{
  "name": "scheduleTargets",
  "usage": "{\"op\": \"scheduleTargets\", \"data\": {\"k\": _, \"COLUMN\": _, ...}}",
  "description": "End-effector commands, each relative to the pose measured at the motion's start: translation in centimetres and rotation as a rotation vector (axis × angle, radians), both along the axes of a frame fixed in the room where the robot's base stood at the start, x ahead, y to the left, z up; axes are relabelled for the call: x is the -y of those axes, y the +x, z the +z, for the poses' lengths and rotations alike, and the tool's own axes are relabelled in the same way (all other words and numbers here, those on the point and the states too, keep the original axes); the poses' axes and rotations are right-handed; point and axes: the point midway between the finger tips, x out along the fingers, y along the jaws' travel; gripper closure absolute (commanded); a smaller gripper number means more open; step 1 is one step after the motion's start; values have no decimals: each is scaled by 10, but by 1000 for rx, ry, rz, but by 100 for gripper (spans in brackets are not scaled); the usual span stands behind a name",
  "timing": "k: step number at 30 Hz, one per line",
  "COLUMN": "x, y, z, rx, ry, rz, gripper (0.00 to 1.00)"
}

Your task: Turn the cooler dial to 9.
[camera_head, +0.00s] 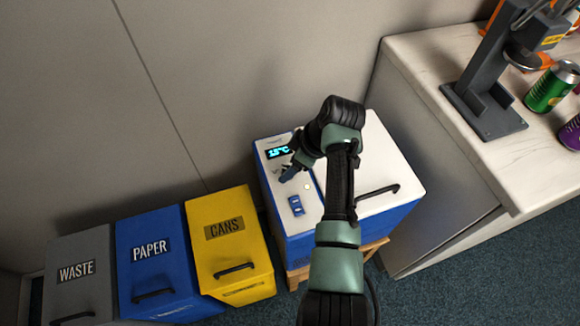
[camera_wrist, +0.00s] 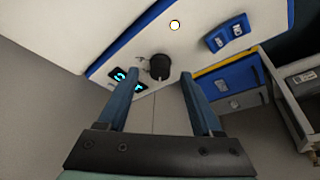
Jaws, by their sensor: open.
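The cooler (camera_head: 380,150) is a blue box with a white top, standing right of the bins. Its display (camera_head: 279,152) reads what looks like 15°C. In the wrist view the dial (camera_wrist: 158,67) is a dark round knob on the white panel, beside the lit display (camera_wrist: 125,80). My gripper (camera_head: 285,176) is over the cooler's control panel. In the wrist view my gripper (camera_wrist: 157,77) is open, its two blue fingers apart with the dial showing between and beyond the tips. I cannot tell which number the dial points to. In the head view my gripper mostly hides the dial.
A blue double switch (camera_head: 296,205) and a round white button (camera_wrist: 175,25) are on the same panel. The cooler lid has a black handle (camera_head: 377,191). A yellow CANS bin (camera_head: 228,255) stands to the left. A counter (camera_head: 425,60) with a grey press and cans is at right.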

Motion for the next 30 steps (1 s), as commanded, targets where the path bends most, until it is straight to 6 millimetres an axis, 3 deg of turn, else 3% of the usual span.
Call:
{"op": "scheduleTargets", "data": {"k": 5, "x": -4, "y": 2, "z": -12, "rx": 1, "ry": -1, "rz": 1, "gripper": 33}}
{"op": "scheduleTargets", "data": {"k": 14, "x": -5, "y": 3, "z": -13, "rx": 1, "ry": -1, "rz": 1, "gripper": 35}}
{"op": "scheduleTargets", "data": {"k": 24, "x": -5, "y": 3, "z": -13, "rx": 1, "ry": 0, "rz": 0, "gripper": 96}}
{"op": "scheduleTargets", "data": {"k": 25, "x": -5, "y": 3, "z": -13, "rx": 1, "ry": 0, "rz": 0, "gripper": 100}}
{"op": "scheduleTargets", "data": {"k": 30, "x": -5, "y": 3, "z": -12, "rx": 0, "ry": 0, "rz": -1, "gripper": 100}}
